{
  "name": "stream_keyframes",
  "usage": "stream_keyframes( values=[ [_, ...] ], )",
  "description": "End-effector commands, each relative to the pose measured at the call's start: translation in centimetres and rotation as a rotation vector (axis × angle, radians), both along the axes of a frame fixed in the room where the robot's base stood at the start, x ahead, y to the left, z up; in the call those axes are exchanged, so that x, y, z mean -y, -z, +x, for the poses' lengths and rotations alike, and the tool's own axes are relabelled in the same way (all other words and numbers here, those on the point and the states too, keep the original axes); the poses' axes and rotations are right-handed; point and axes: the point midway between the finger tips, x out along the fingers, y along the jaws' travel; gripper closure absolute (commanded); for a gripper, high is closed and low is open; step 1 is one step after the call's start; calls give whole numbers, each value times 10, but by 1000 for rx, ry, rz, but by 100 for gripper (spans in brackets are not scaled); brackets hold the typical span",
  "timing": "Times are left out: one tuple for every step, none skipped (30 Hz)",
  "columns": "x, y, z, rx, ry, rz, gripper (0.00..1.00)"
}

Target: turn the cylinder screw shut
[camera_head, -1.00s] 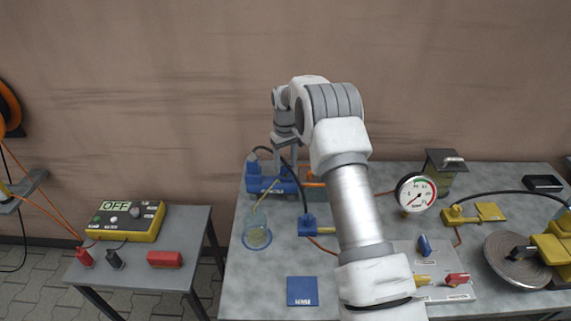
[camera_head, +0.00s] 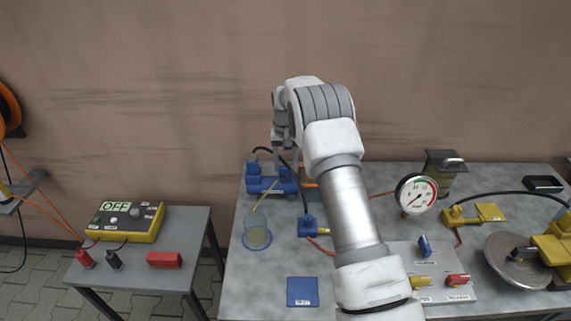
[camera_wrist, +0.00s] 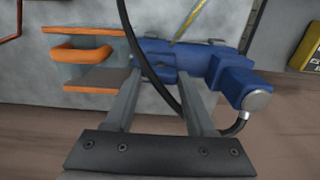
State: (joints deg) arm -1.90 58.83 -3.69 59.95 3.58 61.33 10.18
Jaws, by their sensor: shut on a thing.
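The blue cylinder (camera_head: 268,185) lies at the back left of the grey bench, and it also crosses the upper middle of the wrist view (camera_wrist: 205,65). My gripper (camera_head: 284,165) reaches down to it from above. In the wrist view my gripper's two fingers (camera_wrist: 160,75) stand apart, with their tips at the side of the blue body. They are shut on the small cylinder screw there, which is mostly hidden between the tips. I cannot tell how far the screw is turned.
Orange plates with a curved orange bar (camera_wrist: 82,53) sit beside the cylinder. A black hose (camera_wrist: 150,75) passes close to my fingers. A glass jar (camera_head: 257,237) with a yellow tube and a pressure gauge (camera_head: 416,193) stand on the bench. A control box (camera_head: 126,221) reads OFF.

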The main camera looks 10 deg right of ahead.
Motion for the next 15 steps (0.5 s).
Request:
stream_keyframes(
  values=[
    [0,-1,1,2,4,1,100],
    [0,-1,1,2,5,1,100],
    [0,-1,1,2,5,1,100],
    [0,-1,1,2,6,1,100],
    [0,-1,1,2,6,1,100],
    [0,-1,1,2,6,1,100],
    [0,-1,1,2,6,1,100],
    [0,-1,1,2,6,1,100],
    [0,-1,1,2,6,1,100],
    [0,-1,1,2,6,1,100],
    [0,-1,1,2,6,1,43],
    [0,-1,1,2,6,1,36],
    [0,-1,1,2,6,1,31],
    [0,-1,1,2,5,1,25],
    [0,-1,1,2,5,1,18]
  ],
)
